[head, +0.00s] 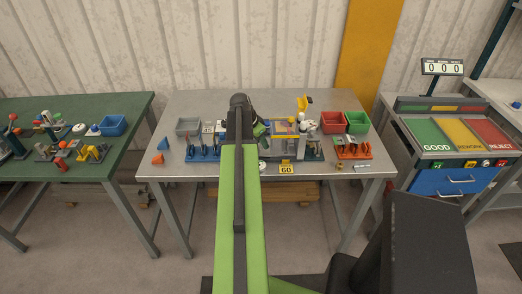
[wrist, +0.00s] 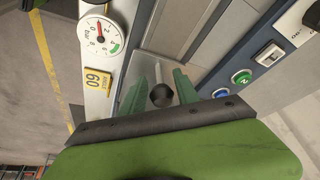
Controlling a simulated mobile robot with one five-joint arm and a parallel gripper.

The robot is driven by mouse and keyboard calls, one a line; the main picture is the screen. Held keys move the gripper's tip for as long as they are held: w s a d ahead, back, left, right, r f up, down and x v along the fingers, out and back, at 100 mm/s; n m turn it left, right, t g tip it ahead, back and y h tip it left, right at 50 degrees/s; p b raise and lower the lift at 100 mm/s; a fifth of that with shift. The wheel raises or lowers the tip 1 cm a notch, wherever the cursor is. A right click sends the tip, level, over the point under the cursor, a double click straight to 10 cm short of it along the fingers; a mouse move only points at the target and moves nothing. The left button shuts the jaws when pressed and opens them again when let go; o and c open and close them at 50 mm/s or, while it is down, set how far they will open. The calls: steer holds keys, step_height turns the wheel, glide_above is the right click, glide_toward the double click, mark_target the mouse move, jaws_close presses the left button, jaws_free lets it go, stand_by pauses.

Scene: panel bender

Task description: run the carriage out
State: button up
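In the wrist view, my gripper (wrist: 160,90) has its two green fingers apart, one on each side of a round black knob (wrist: 161,95). A gap shows between the knob and the fingers, and nothing is visibly clamped. The knob stands in front of a grey metal plate (wrist: 175,28) of the bender. In the head view, my arm reaches over the middle of the grey table, and my gripper (head: 260,130) is mostly hidden at the left of the bender (head: 285,127). I cannot tell which part is the carriage.
A pressure gauge (wrist: 101,37) and a yellow label (wrist: 97,80) are close on the left; a green button (wrist: 241,77), a blue button (wrist: 220,93) and a switch (wrist: 268,54) are on the right. Green (head: 357,122) and red bins stand on the table's right.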

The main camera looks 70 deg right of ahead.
jaws_close()
stand_by(1.5)
